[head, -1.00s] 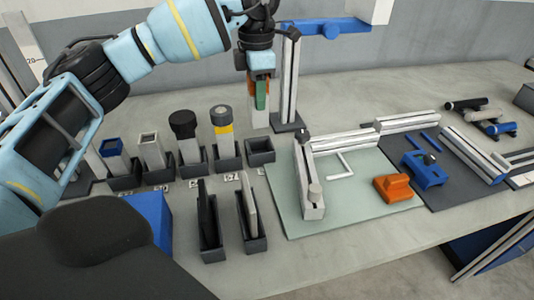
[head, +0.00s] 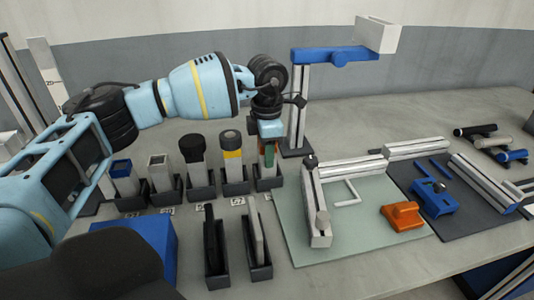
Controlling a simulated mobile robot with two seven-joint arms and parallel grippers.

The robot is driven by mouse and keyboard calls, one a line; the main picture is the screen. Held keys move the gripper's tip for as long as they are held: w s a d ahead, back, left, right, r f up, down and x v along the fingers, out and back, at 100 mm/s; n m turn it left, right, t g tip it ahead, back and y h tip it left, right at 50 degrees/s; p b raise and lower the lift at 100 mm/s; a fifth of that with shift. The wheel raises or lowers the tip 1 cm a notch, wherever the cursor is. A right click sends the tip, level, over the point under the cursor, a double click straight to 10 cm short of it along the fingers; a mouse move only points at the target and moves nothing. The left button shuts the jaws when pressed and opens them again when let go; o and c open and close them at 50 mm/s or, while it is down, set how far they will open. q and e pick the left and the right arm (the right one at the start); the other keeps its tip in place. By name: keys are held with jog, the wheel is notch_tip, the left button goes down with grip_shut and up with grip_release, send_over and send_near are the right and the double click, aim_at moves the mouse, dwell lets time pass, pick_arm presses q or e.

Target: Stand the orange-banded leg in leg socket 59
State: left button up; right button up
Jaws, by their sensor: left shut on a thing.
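My left gripper (head: 268,150) is shut on a pale leg (head: 264,171) and points down. A little orange shows at the fingers, beside a green part; the fingers hide most of the band. The leg stands about upright, its lower end in or right over the dark socket (head: 269,184) at the right end of the back row. Whether it touches the socket's bottom is hidden. The socket numbers are too small to read surely. My right gripper is not in view.
Several sockets to the left hold legs, among them a yellow-banded leg (head: 232,155) and a black-topped leg (head: 194,160). Two front holders (head: 217,276) hold thin plates. A green mat (head: 290,225) with rails lies right; a blue-armed post (head: 298,110) stands behind.

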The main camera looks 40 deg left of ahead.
pick_arm(q)
jog(key=shift+f, duration=0.35)
jog(key=shift+f, duration=0.15)
jog(key=o, duration=1.1)
notch_tip(320, 180, up, 11)
jog(key=shift+f, duration=0.1)
jog(key=shift+r, duration=0.75)
